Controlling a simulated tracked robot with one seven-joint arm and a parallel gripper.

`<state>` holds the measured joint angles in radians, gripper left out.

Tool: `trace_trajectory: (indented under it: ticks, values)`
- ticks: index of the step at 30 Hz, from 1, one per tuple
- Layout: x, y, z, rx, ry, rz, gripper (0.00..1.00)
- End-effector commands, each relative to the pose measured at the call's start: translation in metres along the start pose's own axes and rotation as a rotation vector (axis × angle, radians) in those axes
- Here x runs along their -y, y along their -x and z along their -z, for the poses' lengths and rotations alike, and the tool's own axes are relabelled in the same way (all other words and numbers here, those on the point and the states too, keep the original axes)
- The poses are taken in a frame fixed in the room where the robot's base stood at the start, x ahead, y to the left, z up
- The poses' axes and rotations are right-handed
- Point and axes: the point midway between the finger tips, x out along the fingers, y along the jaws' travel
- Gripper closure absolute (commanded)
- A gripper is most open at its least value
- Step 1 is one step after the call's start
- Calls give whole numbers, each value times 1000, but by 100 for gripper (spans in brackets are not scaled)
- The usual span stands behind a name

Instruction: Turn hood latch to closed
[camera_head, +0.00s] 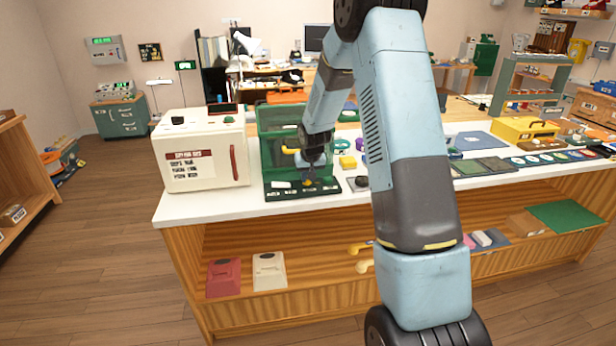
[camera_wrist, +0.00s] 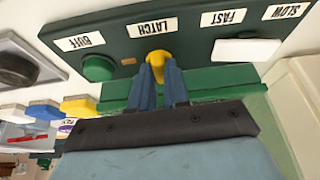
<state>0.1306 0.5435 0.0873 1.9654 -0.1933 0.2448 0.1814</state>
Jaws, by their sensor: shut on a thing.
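The yellow hood latch knob (camera_wrist: 158,56) sits under the LATCH label on the dark green front panel (camera_wrist: 120,42) in the wrist view. My gripper (camera_wrist: 160,70) is shut on this knob, with one blue finger on each side of it. In the head view my gripper (camera_head: 308,178) reaches down to the front of the green hooded machine (camera_head: 281,124) on the counter. The knob's lower part is hidden by the fingers, and I cannot tell its exact turn angle.
A green round button (camera_wrist: 98,67) under BUFF and a white switch (camera_wrist: 246,50) under FAST flank the latch. A cream box with a red handle (camera_head: 203,150) stands left of the machine. The white counter (camera_head: 220,203) has small coloured items to the right.

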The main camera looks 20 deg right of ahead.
Motion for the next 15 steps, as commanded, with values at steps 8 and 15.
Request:
trace_trajectory:
  ticks: [8, 15]
  values:
    - [1, 0, 1, -1, -44, -18, 100]
    - [1, -1, 0, -1, -51, -20, 100]
